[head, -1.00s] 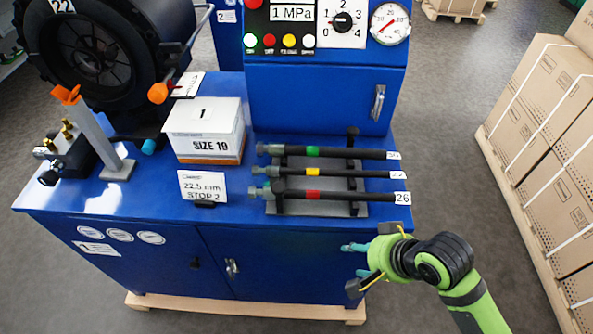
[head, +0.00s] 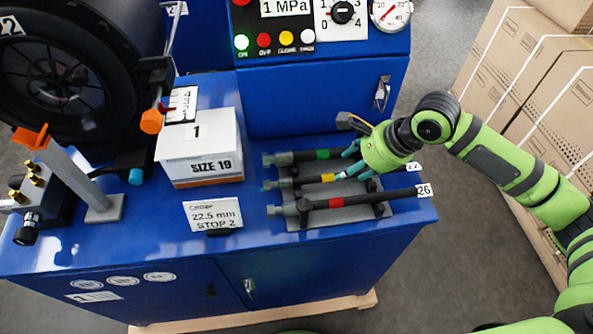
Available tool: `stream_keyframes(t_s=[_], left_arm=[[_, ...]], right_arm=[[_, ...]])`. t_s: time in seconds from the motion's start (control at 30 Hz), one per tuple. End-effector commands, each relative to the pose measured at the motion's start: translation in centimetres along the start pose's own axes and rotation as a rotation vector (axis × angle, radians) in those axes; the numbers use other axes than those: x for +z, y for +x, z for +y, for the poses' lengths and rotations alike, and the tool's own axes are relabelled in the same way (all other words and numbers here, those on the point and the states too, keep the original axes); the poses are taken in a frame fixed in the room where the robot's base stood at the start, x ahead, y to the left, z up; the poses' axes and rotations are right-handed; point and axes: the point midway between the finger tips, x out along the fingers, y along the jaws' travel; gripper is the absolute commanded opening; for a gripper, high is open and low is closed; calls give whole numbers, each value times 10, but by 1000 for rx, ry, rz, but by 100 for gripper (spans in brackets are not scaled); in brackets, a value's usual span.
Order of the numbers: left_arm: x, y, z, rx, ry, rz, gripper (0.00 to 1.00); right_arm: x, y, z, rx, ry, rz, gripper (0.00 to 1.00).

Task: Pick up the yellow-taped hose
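The yellow-taped hose (head: 312,180) is the middle of three black hoses lying side by side on a grey rack on the blue bench. It has a metal fitting at its left end and a white "22" label (head: 414,167) at its right end. My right gripper (head: 347,163) is over this hose, just right of the yellow tape. Its teal fingers are apart, one toward the green-taped hose and one toward the red-taped hose. The gripper body hides part of the hose. Contact between fingers and hose cannot be made out. My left gripper is not in view.
The green-taped hose (head: 305,156) lies behind and the red-taped hose (head: 345,201) in front, both close by. A SIZE 19 box (head: 200,150) and a "22.5 mm STOP 2" card (head: 213,215) stand to the left. The control cabinet (head: 300,100) rises behind.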

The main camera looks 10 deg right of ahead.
Motion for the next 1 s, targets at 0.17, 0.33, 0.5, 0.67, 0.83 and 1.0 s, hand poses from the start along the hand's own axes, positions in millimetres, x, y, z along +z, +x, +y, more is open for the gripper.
stream_keyframes(t_s=[0.17,0.33,0.5,0.67,0.83,1.0], left_arm=[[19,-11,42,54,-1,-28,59],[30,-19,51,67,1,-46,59],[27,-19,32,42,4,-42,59],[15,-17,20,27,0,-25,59],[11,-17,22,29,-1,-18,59],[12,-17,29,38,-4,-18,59]], right_arm=[[4,19,-1,2,-1,-3,56],[6,46,-2,2,-1,-2,56],[5,60,-1,-1,-4,0,56],[5,60,-1,-1,-5,0,56],[5,60,-1,-1,-4,0,8],[5,60,-1,0,-4,-1,0]])
